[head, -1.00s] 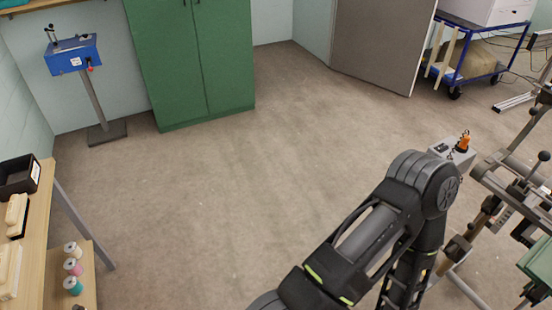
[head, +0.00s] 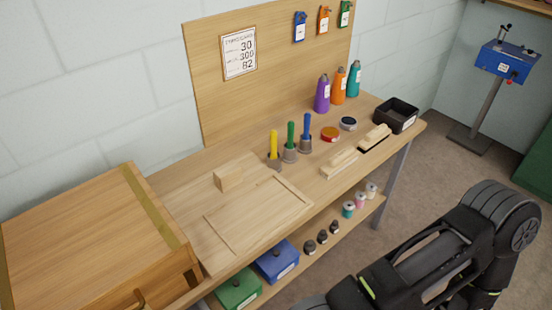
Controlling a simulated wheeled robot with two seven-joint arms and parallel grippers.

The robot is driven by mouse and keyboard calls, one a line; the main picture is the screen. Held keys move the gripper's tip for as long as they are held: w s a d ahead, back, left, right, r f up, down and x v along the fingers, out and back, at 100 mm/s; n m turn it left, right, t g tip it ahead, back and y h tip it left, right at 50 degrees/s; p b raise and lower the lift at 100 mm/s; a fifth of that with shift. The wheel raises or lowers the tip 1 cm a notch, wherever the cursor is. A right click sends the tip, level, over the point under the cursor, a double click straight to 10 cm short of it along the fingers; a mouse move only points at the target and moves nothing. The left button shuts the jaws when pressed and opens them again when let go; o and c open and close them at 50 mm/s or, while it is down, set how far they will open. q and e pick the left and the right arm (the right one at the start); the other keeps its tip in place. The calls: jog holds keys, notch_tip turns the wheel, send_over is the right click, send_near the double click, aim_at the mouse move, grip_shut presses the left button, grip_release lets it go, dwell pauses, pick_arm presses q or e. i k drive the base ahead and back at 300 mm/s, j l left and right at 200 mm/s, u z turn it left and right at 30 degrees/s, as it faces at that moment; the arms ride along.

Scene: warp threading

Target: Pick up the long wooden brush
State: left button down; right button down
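Two wooden brush-like blocks lie on the right part of the workbench in the head view. The front one (head: 340,163) is a pale block with a raised wooden grip. The one behind it to the right (head: 375,138) has a similar grip and a dark underside. I cannot tell for certain which is the long wooden brush. Both lie flat and apart from each other. Neither of my grippers is in view; only black links of one of my arms show at the lower right, in front of the bench.
The workbench (head: 190,212) holds a wooden chest (head: 85,240), a small wooden block (head: 228,178), several coloured-handled tools, bottles, a red tin (head: 329,134) and a black bin (head: 397,115). A lower shelf (head: 327,250) carries spools and blue and green boxes. Floor is open at right.

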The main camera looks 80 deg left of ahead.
aim_at(347, 156)
jog(key=u, duration=2.35)
jog(key=l+u, duration=0.1)
jog(key=u, duration=0.2)
jog(key=i+l+u, duration=0.1)
jog(key=u, duration=0.15)
jog(key=i+l+u, duration=0.15)
jog(key=l, duration=0.4)
jog(key=i+l+u, duration=0.15)
jog(key=l, duration=0.45)
jog(key=i+l+u, duration=0.15)
jog(key=l, duration=0.45)
jog(key=l+u, duration=0.15)
jog(key=l, duration=0.45)
jog(key=i+l, duration=0.1)
jog(key=l, duration=0.55)
jog(key=i+l, duration=0.1)
jog(key=l, duration=0.6)
